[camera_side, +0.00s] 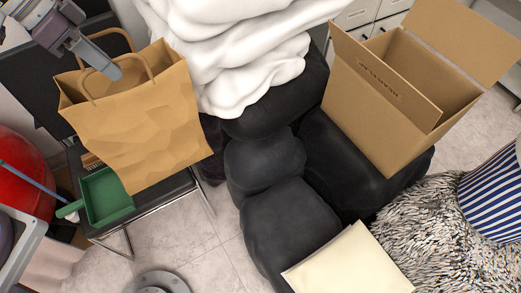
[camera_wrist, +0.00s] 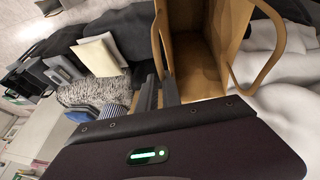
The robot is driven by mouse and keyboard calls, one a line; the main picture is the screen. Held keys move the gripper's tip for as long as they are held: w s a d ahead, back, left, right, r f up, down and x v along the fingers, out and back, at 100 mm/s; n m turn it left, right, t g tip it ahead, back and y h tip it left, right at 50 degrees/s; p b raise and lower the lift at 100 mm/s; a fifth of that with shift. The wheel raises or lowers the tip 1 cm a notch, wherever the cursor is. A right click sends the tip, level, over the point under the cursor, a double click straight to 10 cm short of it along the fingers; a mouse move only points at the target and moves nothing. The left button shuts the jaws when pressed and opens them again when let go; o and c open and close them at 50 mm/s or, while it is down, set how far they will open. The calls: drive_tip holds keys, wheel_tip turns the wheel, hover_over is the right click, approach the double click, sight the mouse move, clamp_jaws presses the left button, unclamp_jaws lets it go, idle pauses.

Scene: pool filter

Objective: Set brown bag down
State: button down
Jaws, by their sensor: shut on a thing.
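The brown bag (camera_side: 145,125) is an open-topped paper bag with two loop handles, at the left in the side view. It hangs tilted, in front of and over a black chair. My gripper (camera_side: 112,72) is at the bag's top and is shut on a handle. In the wrist view the bag (camera_wrist: 200,68) fills the upper middle, its inside looks empty, and a handle loop rises at the right. The gripper fingers (camera_wrist: 160,95) reach up to the bag's left handle. Whether the bag's bottom touches the chair seat cannot be told.
A green tray (camera_side: 106,196) sits on the chair below the bag, by a brush. A black sofa with white bedding (camera_side: 235,50) lies to the right. It bears an open cardboard box (camera_side: 375,125) and a cream folder (camera_side: 348,262). A red ball (camera_side: 22,175) is at left.

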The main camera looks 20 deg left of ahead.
drive_tip(key=s+d+f+m+g, duration=0.1)
drive_tip(key=s+d+f+m, duration=0.1)
drive_tip(key=d, duration=0.9)
drive_tip(key=s+d+f+m+g, duration=0.1)
drive_tip(key=s+d+f+m, duration=0.2)
drive_tip(key=d+f, duration=0.3)
drive_tip(key=s+d+f+m+g, duration=0.1)
drive_tip(key=s+d+f+m, duration=0.2)
drive_tip(key=d, duration=1.2)
drive_tip(key=shift+d+f+m, duration=0.3)
drive_tip(key=shift+f+m, duration=0.3)
drive_tip(key=shift+m, duration=0.1)
drive_tip(key=shift+s, duration=0.1)
wheel_tip(320, 180, down, 10)
drive_tip(key=c, duration=1.7)
unclamp_jaws()
drive_tip(key=shift+o, duration=0.8)
